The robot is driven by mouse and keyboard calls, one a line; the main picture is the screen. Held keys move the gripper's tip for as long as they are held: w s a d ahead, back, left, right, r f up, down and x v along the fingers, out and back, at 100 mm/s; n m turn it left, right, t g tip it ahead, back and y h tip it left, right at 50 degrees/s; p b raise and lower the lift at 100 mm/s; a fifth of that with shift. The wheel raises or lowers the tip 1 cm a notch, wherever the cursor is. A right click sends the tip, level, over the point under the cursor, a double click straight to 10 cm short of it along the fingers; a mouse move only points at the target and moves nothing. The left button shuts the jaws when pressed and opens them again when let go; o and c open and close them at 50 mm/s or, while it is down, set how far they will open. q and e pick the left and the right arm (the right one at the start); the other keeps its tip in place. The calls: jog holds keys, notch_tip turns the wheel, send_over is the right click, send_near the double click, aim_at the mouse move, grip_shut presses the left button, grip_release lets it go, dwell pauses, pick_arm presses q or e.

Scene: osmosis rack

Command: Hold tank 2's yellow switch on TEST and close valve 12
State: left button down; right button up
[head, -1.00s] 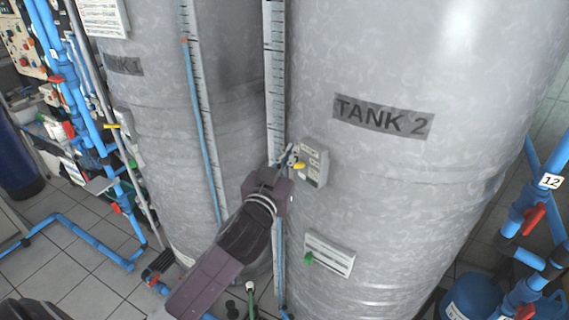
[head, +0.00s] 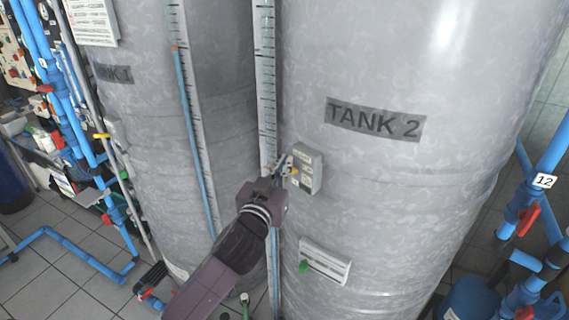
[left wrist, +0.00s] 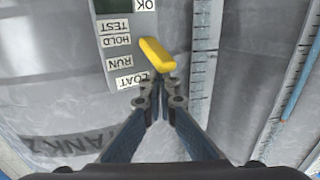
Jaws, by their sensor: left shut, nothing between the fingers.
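Tank 2 (head: 400,190) is the large grey tank with its name label (head: 373,120). Its control box (head: 309,168) carries a yellow switch (head: 293,172). In the left wrist view the yellow switch (left wrist: 157,55) sits beside upside-down TEST, HOLD, RUN and FLOAT labels; which label it points to is unclear. My left gripper (head: 283,166) is shut and empty, with its fingertips (left wrist: 161,90) close to the switch's end. Whether they touch is unclear. The tag 12 (head: 544,181) hangs on blue pipework at the right, above a red valve handle (head: 529,219). My right gripper is out of view.
Tank 1 (head: 150,140) stands to the left, with measuring scales (head: 265,80) between the tanks. Another red handle (head: 525,313) is below the tagged valve. Blue pipes run along the left.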

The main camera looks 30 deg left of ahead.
pick_arm(q)
jog(key=shift+f+b, duration=1.3)
jog(key=shift+f, duration=0.5)
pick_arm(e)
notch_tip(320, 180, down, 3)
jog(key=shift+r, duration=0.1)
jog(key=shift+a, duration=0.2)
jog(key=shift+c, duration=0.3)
